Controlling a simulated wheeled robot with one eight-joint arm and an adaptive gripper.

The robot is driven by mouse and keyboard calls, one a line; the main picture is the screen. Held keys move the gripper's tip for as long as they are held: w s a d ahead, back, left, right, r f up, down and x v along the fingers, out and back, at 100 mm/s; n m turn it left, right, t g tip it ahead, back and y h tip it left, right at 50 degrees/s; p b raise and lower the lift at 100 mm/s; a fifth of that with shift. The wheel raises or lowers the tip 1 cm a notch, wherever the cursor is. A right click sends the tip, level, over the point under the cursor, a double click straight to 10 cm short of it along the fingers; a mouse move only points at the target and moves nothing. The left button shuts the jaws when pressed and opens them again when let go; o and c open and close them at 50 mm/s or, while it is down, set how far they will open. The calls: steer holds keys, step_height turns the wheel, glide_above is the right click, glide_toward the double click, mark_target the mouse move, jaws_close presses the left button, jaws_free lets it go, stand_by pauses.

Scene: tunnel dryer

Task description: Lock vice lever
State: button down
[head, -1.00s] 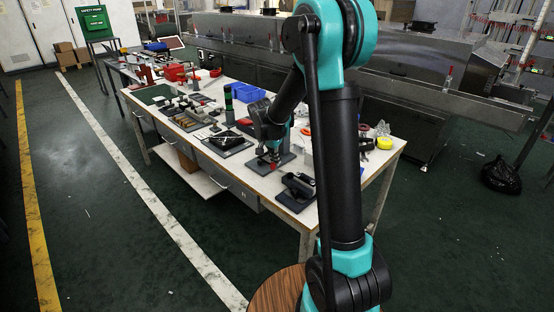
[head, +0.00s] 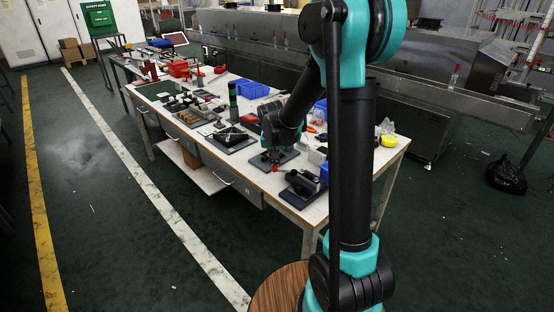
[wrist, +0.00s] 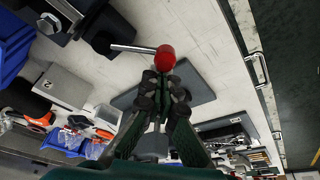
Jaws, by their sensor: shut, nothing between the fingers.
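The vice lever is a metal rod (wrist: 135,48) with a red ball knob (wrist: 165,58); in the wrist view it runs left to a black vice body (wrist: 88,28). The red knob also shows in the head view (head: 276,168), low on the bench. My gripper (wrist: 159,92) is shut and empty. Its fingertips are just below the knob in the wrist view; whether they touch it I cannot tell. A grey plate (wrist: 198,84) lies under the gripper. In the head view a black vice-like device (head: 304,183) sits on another plate at right.
The white bench (head: 320,208) holds blue bins (head: 252,90), a dark green cylinder (head: 233,100) and a yellow item (head: 389,141). In the wrist view, tools and orange-handled items (wrist: 40,122) lie left. The dark floor (head: 105,220) left of the bench is open.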

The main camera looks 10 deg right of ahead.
steer(key=s+n, duration=0.1)
steer(key=n, duration=0.1)
steer(key=s+n+y, duration=0.1)
steer(key=shift+s+a+n, duration=0.15)
steer(key=shift+s+n, duration=0.1)
steer(key=shift+n, duration=0.15)
steer(key=s+n+y, duration=0.1)
steer(key=s+n, duration=0.1)
steer(key=n, duration=0.1)
steer(key=shift+s+n, duration=0.1)
steer(key=shift+n, duration=0.2)
steer(key=shift+s+d, duration=0.25)
steer(key=shift+s, duration=0.2)
steer(key=shift+w+a, duration=0.15)
steer(key=shift+w, duration=0.3)
steer(key=w, duration=0.1)
steer(key=w+a, duration=0.1)
steer(key=w, duration=0.1)
steer(key=shift+a, duration=0.2)
steer(key=v, duration=0.9)
steer(key=shift+d+r, duration=0.3)
steer(key=shift+r, duration=0.05)
steer(key=shift+s, duration=0.1)
